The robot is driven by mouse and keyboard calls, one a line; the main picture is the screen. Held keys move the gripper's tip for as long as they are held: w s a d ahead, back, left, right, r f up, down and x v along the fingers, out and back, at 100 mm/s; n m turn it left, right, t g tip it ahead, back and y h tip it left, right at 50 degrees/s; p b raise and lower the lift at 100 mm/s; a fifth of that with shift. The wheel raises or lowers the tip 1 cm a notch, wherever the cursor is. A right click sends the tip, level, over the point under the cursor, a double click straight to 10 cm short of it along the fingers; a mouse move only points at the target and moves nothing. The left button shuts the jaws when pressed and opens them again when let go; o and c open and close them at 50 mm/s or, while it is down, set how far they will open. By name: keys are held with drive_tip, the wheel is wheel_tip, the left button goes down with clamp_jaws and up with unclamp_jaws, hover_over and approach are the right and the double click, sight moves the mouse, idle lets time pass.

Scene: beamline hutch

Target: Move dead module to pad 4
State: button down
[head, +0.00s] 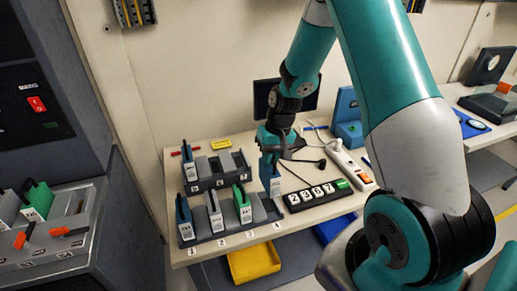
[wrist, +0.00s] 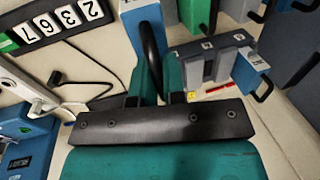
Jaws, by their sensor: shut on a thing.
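My gripper (head: 277,146) is shut on the handle of a blue module (head: 270,178), which hangs upright at the right end of the front rack (head: 224,238). Its lower end is by the place labelled 4 (head: 276,226); I cannot tell whether it touches the rack. In the wrist view the blue module (wrist: 140,14) and its black loop handle (wrist: 152,45) show between the fingers. Along the front rack stand a dark blue module (head: 185,225) at 1, a white-grey module (head: 214,215) at 2 and a green module (head: 242,205) at 3.
A rear rack (head: 218,182) holds a blue module (head: 190,170) at its left end. A black number strip reading 2367 (head: 312,196) lies right of the front rack. A white power strip (head: 352,170) and cables lie beyond it. A grey cabinet (head: 50,254) stands left.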

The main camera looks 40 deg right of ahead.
drive_tip(key=shift+w+d+f, duration=0.1)
drive_tip(key=shift+w+f, duration=0.05)
drive_tip(key=shift+f, duration=0.05)
drive_tip(key=shift+w+a+f+b, duration=0.1)
drive_tip(key=shift+a+f+b, duration=0.1)
drive_tip(key=shift+f+b, duration=0.75)
wheel_tip(320, 180, down, 5)
drive_tip(key=b, duration=0.4)
drive_tip(key=shift+f, duration=0.15)
drive_tip(key=shift+s, duration=0.2)
drive_tip(key=shift+f+b, duration=0.4)
drive_tip(key=shift+f, duration=0.1)
idle(0.6)
drive_tip(key=c, duration=1.1)
unclamp_jaws()
drive_tip(key=shift+r, duration=0.1)
